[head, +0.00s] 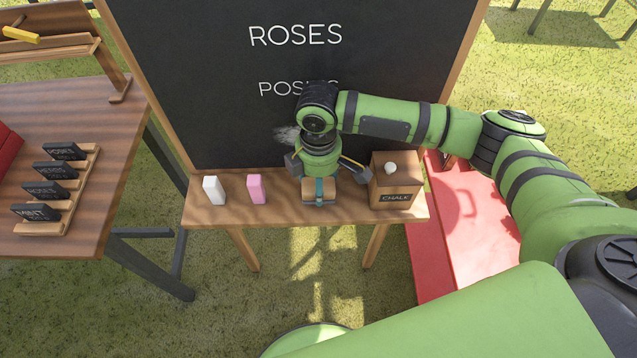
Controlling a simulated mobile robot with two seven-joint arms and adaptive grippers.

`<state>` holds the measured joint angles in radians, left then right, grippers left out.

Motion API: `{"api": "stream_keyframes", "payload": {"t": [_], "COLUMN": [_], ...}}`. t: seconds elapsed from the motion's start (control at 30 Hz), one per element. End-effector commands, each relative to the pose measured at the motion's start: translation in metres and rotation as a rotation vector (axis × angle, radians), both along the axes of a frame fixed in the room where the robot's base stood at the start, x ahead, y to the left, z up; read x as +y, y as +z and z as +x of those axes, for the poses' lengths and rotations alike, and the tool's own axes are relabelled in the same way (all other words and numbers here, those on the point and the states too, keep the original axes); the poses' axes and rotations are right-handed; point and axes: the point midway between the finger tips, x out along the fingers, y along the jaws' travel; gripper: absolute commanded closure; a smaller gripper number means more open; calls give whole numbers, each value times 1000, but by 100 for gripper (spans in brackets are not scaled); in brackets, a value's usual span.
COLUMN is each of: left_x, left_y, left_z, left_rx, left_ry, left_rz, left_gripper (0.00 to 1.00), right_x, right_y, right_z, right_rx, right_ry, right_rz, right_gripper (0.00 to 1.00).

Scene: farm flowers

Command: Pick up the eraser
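The eraser (319,191), a wooden block with a teal band, lies on the narrow wooden ledge (280,213) in front of the blackboard. My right gripper (324,170) hangs over the eraser, pointing down, its fingers spread wide to the left and right. It appears empty, and its body hides part of the eraser's back side. I cannot tell how much height separates them. My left gripper is not in view.
A white block (214,190) and a pink block (256,189) stand left on the ledge. A wooden chalk box (396,181) stands close on the right. The blackboard (215,90) rises behind. A table (75,115) with small name signs is at left, a red bench (455,225) at right.

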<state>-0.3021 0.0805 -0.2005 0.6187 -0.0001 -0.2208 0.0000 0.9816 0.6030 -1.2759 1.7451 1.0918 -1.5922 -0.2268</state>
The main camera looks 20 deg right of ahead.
Motion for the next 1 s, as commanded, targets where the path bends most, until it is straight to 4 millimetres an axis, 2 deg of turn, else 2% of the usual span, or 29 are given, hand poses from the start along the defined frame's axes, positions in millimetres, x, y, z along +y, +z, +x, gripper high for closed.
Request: {"api": "stream_keyframes", "payload": {"t": [0.2, 0.4, 0.6, 0.8, 1.0], "left_x": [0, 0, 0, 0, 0], "left_y": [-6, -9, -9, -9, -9], "left_z": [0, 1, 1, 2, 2], "left_rx": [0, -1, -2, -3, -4], "left_ry": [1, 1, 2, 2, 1], "left_rz": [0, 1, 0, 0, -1], "left_gripper": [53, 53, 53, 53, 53], "right_x": [2, 22, 39, 47, 48], "right_y": [33, 61, 85, 98, 100], "right_z": [-2, -47, -83, -102, -106], "right_rx": [-3, -4, -3, -2, -1], "right_ry": [3, 9, 5, 1, -2], "right_rz": [2, 4, 4, 1, 1], "right_gripper": [70, 70, 70, 70, 70]}}
